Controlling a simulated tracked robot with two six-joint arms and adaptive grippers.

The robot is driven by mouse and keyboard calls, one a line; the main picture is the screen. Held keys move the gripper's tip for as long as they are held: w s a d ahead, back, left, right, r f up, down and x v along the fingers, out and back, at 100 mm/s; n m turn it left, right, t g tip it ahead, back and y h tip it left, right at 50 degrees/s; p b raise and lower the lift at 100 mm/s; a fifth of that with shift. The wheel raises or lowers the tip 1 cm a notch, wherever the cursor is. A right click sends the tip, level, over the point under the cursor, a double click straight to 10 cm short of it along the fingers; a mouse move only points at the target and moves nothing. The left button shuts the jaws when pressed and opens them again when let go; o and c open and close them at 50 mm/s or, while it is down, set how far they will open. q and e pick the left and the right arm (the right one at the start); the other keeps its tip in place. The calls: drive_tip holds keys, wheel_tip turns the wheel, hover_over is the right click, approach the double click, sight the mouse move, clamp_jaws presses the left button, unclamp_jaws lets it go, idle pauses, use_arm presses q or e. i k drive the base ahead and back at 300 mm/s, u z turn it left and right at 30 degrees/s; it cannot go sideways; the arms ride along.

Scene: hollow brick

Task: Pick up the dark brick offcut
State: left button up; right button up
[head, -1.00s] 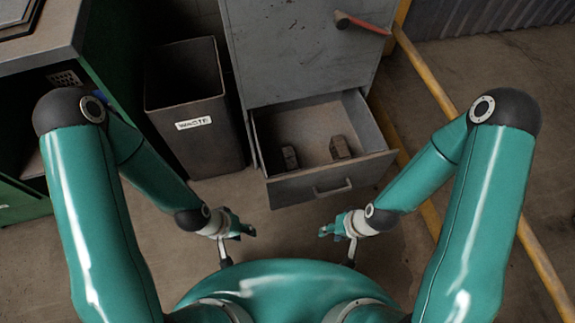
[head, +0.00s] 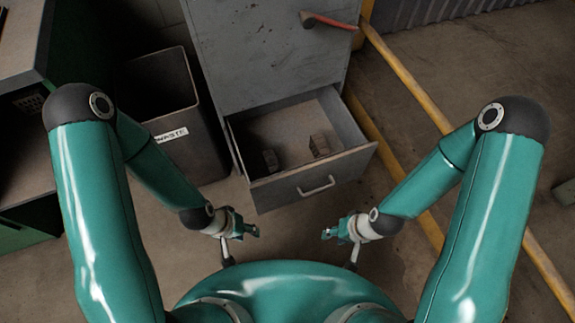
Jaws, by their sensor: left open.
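Two small brick-like blocks sit inside the open drawer (head: 318,184). The left block (head: 270,160) stands near the drawer's front left, and looks grey and darker. The right block (head: 320,146) is a little further back and looks brownish grey. I cannot tell for sure which is the dark offcut. The drawer front hides part of the left block's base. My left gripper (head: 243,246) is open and empty, in front of the drawer and left of its handle. My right gripper (head: 339,250) looks open and empty, in front of the drawer's right half.
The grey cabinet (head: 270,50) has a red-handled tool (head: 330,22) on top. A dark waste bin (head: 165,100) stands left of the drawer, and a green bench (head: 25,150) beyond it. A yellow floor line (head: 425,88) runs at the right.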

sight(271, 164)
drive_tip(key=u, duration=0.15)
drive_tip(key=i, duration=0.25)
drive_tip(key=z, duration=2.9)
drive_tip(key=k, duration=2.4)
drive_tip(key=u, duration=0.8)
drive_tip(key=i, duration=1)
